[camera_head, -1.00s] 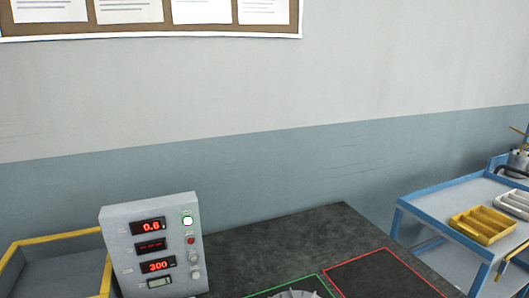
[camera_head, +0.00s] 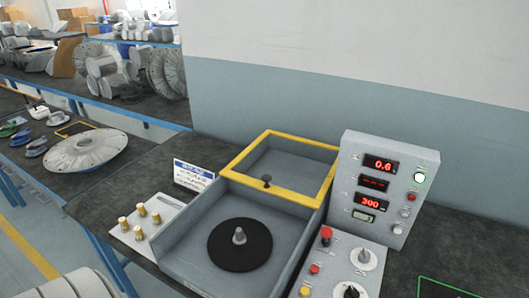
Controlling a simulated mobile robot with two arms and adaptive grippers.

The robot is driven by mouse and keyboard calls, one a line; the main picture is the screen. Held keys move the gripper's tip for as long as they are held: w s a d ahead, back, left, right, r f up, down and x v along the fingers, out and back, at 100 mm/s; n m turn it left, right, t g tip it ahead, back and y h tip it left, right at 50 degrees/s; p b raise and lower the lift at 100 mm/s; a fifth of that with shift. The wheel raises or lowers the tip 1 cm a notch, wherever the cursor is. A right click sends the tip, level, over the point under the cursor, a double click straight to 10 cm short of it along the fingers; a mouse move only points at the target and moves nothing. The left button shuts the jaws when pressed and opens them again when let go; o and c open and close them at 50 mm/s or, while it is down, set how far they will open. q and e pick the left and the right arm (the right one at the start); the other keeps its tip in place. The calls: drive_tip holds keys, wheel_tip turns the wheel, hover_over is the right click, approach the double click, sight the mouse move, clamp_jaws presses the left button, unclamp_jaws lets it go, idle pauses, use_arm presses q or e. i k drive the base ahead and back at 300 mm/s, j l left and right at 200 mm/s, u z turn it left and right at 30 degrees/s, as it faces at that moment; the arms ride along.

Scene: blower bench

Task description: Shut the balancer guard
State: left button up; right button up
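The balancer (camera_head: 196,252) is a grey open-topped box on the dark bench. A black disc (camera_head: 227,250) with a grey upright spindle (camera_head: 239,236) sits inside it, with no rotor on it. The guard (camera_head: 304,197) has a yellow frame and a small black knob (camera_head: 266,181) on its front edge. It lies at the rear of the box, so the disc is uncovered and the guard is open. Neither of my grippers is in view.
A control panel (camera_head: 345,180) with red readouts stands right of the guard. Knobs and buttons (camera_head: 326,236) line the box's right side. Brass weights (camera_head: 141,211) stand on a plate at left, near a small sign (camera_head: 193,175). A finned rotor (camera_head: 85,150) lies farther left.

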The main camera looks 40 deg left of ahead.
sight(315, 203)
drive_tip(key=u, duration=1.05)
